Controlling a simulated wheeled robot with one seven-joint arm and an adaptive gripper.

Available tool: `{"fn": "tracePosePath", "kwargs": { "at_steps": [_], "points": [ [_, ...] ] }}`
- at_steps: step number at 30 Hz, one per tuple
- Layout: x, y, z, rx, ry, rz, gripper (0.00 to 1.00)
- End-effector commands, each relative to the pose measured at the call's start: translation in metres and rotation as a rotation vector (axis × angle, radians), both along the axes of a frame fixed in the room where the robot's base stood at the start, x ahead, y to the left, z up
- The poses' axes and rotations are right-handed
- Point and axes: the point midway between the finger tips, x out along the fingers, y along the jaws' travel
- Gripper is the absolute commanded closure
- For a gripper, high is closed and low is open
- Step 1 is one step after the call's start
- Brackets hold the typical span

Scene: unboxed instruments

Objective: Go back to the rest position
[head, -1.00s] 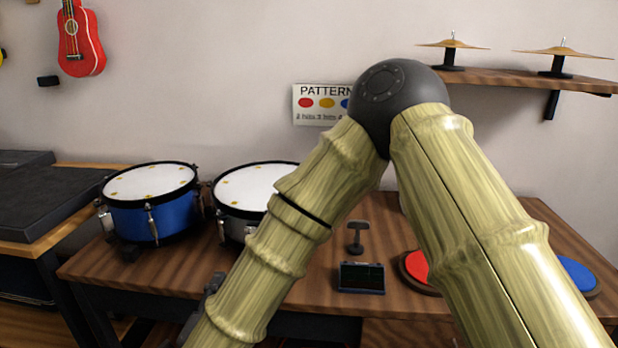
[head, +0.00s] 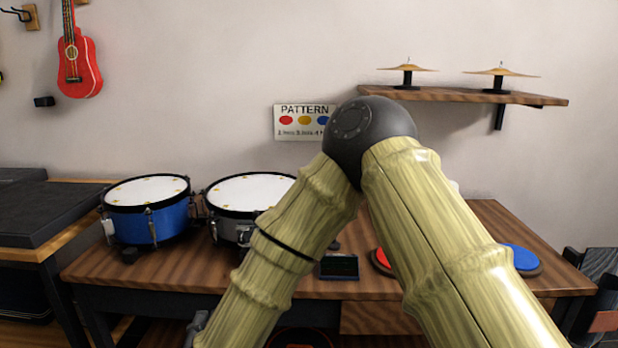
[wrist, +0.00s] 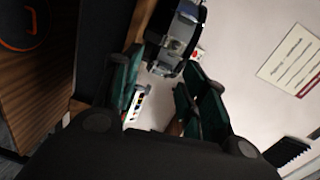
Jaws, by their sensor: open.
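My gripper (wrist: 160,85) shows in the wrist view with its dark green fingers spread apart. I see nothing held between them. A dark, silver-fitted object (wrist: 178,42) shows beyond the fingers; I cannot tell what it is or how far off. In the head view my bent arm fills the middle, its elbow up in front of the wall, and the forearm runs down to the lower left. The fingertips are outside that view.
A wooden table (head: 180,268) holds a blue drum (head: 150,222), a grey drum (head: 228,230), a small black screen (head: 339,267), a red pad (head: 381,259) and a blue pad (head: 522,257). Cymbals stand on a wall shelf (head: 450,95). A dark-topped bench (head: 45,212) is at left.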

Motion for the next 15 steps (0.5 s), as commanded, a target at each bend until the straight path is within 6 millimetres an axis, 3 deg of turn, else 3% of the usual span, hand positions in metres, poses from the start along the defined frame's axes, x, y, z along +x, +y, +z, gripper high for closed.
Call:
{"fn": "tracePosePath", "kwargs": {
  "at_steps": [8, 11, 15],
  "points": [
    [0.017, -0.032, -0.059, -0.145, 0.111, 0.059, 0.57],
    [0.020, -0.046, -0.088, -0.216, 0.166, 0.096, 0.57],
    [0.021, -0.078, -0.146, -0.354, 0.279, 0.176, 0.57]
  ]
}}
